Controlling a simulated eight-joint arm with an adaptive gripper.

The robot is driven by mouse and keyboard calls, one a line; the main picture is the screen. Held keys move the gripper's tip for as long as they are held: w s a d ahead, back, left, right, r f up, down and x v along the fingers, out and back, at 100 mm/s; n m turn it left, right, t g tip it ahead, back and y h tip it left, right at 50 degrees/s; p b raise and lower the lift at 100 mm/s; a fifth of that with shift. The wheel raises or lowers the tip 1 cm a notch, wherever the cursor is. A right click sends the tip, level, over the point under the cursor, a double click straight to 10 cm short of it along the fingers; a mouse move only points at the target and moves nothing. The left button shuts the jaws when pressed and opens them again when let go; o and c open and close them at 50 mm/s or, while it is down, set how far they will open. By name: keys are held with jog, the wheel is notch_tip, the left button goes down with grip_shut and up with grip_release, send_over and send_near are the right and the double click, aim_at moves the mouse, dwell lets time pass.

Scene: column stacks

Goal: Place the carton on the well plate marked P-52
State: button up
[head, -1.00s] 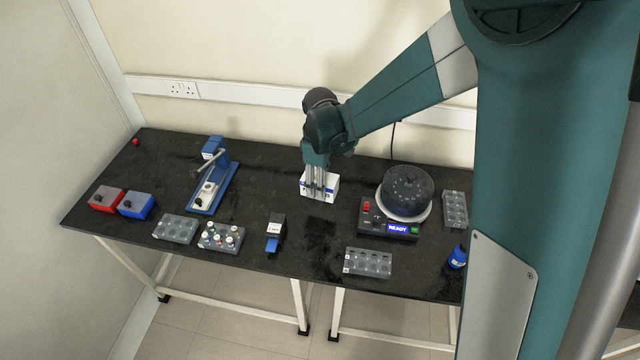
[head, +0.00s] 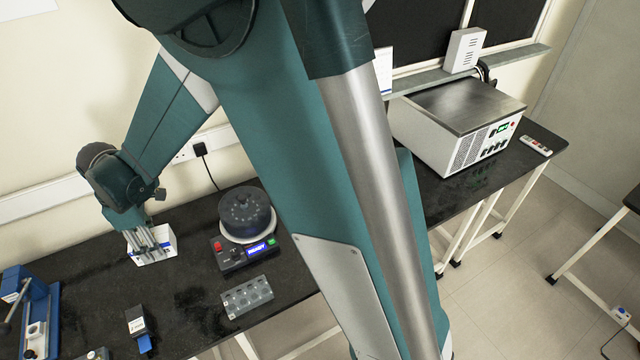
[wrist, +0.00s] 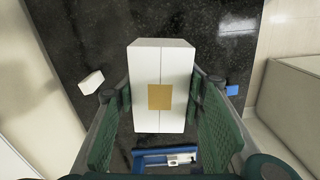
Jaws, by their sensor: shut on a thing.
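My gripper (head: 147,240) is shut on the carton, a white box (head: 158,247) with blue marks, above the back of the black bench. In the wrist view the carton (wrist: 162,60) fills the space between both fingers, with a tan square on its upper face. I cannot tell whether its underside touches the bench. A grey block with round wells (head: 247,297) lies near the front edge, right of the gripper. No P-52 mark is readable on it or elsewhere.
A round dark device on a base with a lit display (head: 247,222) stands right of the gripper. A small black-and-blue item (head: 139,326) and a blue press (head: 38,315) are nearer the front left. A large metal-topped box (head: 455,125) is farther right. Bare bench (head: 190,290) lies between.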

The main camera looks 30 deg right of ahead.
notch_tip(320, 180, up, 3)
jog(key=shift+w+d+r, duration=0.1)
jog(key=shift+w+d, duration=0.15)
jog(key=shift+d, duration=0.35)
jog(key=w+d+m, duration=0.3)
jog(key=d, duration=1.1)
jog(key=w+d+m, duration=0.2)
jog(key=w+d, duration=0.1)
jog(key=d, duration=1)
jog(key=w+d+m, duration=0.3)
jog(key=d, duration=1.1)
jog(key=s+d+m, duration=0.3)
jog(key=s+d, duration=0.2)
jog(key=d, duration=0.9)
jog(key=s+d+m, duration=0.3)
jog(key=s+d, duration=0.2)
jog(key=d, duration=0.8)
jog(key=s+d+m, duration=0.2)
jog(key=s+d, duration=0.3)
jog(key=d, duration=0.9)
jog(key=shift+a+f+p, duration=0.2)
jog(key=shift+f+p, duration=0.05)
jog(key=shift+f, duration=1.05)
jog(key=shift+a+f+p, duration=0.15)
jog(key=shift+f+p, duration=0.05)
jog(key=shift+f, duration=1.1)
